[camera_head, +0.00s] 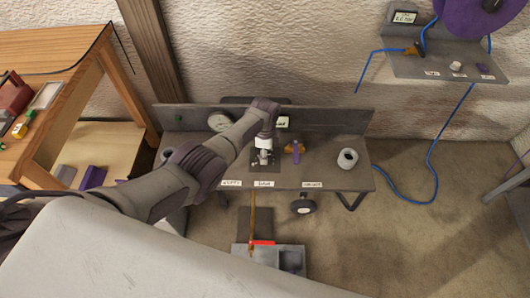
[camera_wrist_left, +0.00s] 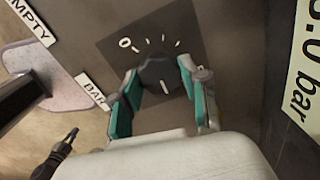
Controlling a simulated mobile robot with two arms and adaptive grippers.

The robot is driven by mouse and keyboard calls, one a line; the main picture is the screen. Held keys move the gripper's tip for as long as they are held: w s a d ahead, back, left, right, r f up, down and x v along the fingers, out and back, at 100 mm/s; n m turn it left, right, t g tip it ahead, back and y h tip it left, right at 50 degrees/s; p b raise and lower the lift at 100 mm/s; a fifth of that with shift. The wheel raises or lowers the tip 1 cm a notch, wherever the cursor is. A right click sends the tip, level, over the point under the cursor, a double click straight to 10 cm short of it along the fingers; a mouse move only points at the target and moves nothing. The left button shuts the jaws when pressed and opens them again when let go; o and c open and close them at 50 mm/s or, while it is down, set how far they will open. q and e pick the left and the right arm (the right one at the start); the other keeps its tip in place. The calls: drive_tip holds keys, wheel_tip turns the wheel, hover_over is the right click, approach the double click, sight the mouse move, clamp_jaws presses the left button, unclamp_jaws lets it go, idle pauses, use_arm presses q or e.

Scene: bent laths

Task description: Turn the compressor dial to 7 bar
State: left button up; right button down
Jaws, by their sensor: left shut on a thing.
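The dial (camera_wrist_left: 158,74) is a dark round knob with a white pointer line, on a dark square plate with a "0" and several white tick marks. My left gripper (camera_head: 263,157) reaches down over the workbench at the dial, with its teal-padded fingers on either side of the knob, shut on it. In the head view the gripper hides the knob; the dark plate (camera_head: 263,177) shows around it. A label (camera_wrist_left: 298,75) at the right of the wrist view reads ".0 bar" after a partly cut-off digit. My right gripper is not in view.
The grey bench (camera_head: 325,178) carries a round gauge (camera_head: 221,121), a blue-and-orange fitting (camera_head: 295,151) and a white ring (camera_head: 348,158). A wooden table (camera_head: 50,50) stands left. A wall shelf (camera_head: 440,66) with a blue hose (camera_head: 432,155) is at upper right.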

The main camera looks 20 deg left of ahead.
use_arm(q)
drive_tip(key=o, duration=1.1)
drive_tip(key=shift+o, duration=0.2)
drive_tip(key=shift+r, duration=0.15)
wheel_tip(320, 180, up, 12)
